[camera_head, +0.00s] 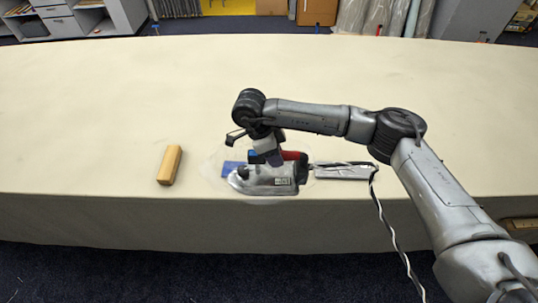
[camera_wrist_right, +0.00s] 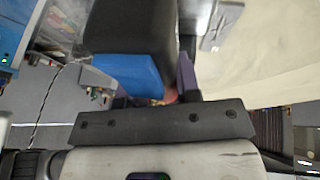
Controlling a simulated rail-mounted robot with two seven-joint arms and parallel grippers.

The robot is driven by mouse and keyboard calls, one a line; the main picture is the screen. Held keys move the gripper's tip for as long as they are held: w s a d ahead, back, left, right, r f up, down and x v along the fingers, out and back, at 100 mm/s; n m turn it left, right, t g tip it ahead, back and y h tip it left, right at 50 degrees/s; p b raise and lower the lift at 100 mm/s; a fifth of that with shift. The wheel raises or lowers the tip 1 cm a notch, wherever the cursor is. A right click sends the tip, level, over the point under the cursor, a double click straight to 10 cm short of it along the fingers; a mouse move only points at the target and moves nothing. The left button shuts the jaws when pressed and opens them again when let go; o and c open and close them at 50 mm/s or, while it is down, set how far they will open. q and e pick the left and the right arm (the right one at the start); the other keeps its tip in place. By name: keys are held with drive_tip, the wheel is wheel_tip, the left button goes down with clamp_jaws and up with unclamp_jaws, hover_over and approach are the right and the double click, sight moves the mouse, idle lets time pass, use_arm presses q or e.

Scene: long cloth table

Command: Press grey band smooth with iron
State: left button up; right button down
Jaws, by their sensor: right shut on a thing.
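The iron (camera_head: 262,181), silver with a red handle (camera_head: 292,155), sits flat near the table's front edge. My right gripper (camera_head: 266,152) is shut on its handle from above. A blue patch (camera_head: 231,168) shows at the iron's left, on a pale translucent sheet (camera_head: 213,160). I cannot make out a grey band; the iron and gripper hide the area beneath. In the right wrist view the gripper's dark and blue parts (camera_wrist_right: 128,75) fill the middle, with a small red bit (camera_wrist_right: 170,95) of handle between. My left gripper is not in view.
A flat silver plate (camera_head: 342,171), perhaps the iron's rest, lies to the right of the iron. A striped cord (camera_head: 390,225) hangs over the front edge there. A wooden block (camera_head: 169,165) lies to the left. The cloth table (camera_head: 120,90) is clear behind.

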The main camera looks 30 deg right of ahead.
sight(287, 164)
drive_tip(key=d+m+y, duration=0.1)
drive_tip(key=m, duration=0.2)
drive_tip(key=d+f+m+y+p, duration=0.1)
drive_tip(key=d+m, duration=0.1)
drive_tip(key=m, duration=0.1)
drive_tip(key=d+m+y, duration=0.1)
drive_tip(key=m, duration=0.2)
drive_tip(key=shift+w+d+f+g+y, duration=0.2)
drive_tip(key=shift+d+g+y, duration=0.1)
drive_tip(key=shift+d+y, duration=0.1)
drive_tip(key=s+d+f+m+t+p, duration=0.1)
drive_tip(key=d+m+t+p, duration=0.15)
drive_tip(key=d+m, duration=0.55)
drive_tip(key=s+d+f+m+t+y+p, duration=0.1)
drive_tip(key=d+m+t, duration=0.4)
drive_tip(key=m, duration=0.5)
drive_tip(key=s+d+f+m+t+p, duration=0.1)
drive_tip(key=d+f+m+t, duration=0.1)
drive_tip(key=d+m, duration=0.65)
drive_tip(key=shift+m, duration=0.75)
drive_tip(key=f+b, duration=0.2)
drive_tip(key=a+f+b, duration=0.1)
drive_tip(key=f+b, duration=0.2)
drive_tip(key=shift+f, duration=0.1)
drive_tip(key=shift+f, duration=0.15)
drive_tip(key=shift+f, duration=0.5)
